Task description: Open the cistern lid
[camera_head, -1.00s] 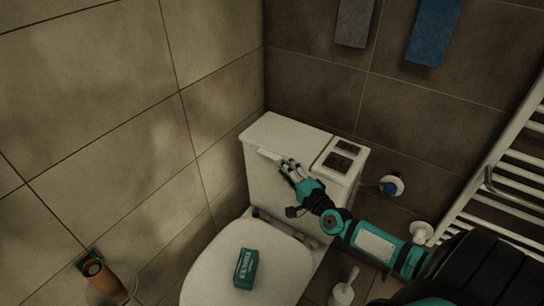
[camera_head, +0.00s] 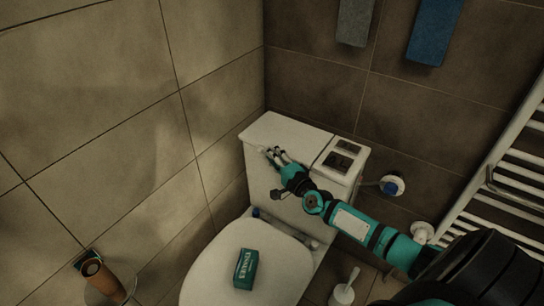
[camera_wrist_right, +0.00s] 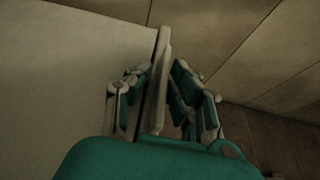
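The cistern lid (camera_head: 290,130) is the pale left part of the top of the white cistern (camera_head: 263,185). It lies flat and looks closed. My right gripper (camera_head: 269,152) is at the lid's front edge, left of its middle. In the right wrist view my right gripper (camera_wrist_right: 162,72) has a finger on each side of a thin pale edge (camera_wrist_right: 160,60), which looks like the lid's front lip. The fingers are apart, with a visible gap on the right side. Whether the left finger touches the lip is unclear. My left gripper is not in view.
Flush buttons (camera_head: 344,155) sit on the cistern's right part. A green tissue box (camera_head: 245,268) lies on the closed toilet seat lid (camera_head: 275,275). A valve (camera_head: 391,187) and a towel radiator (camera_head: 500,165) are to the right. Tiled walls stand behind and left.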

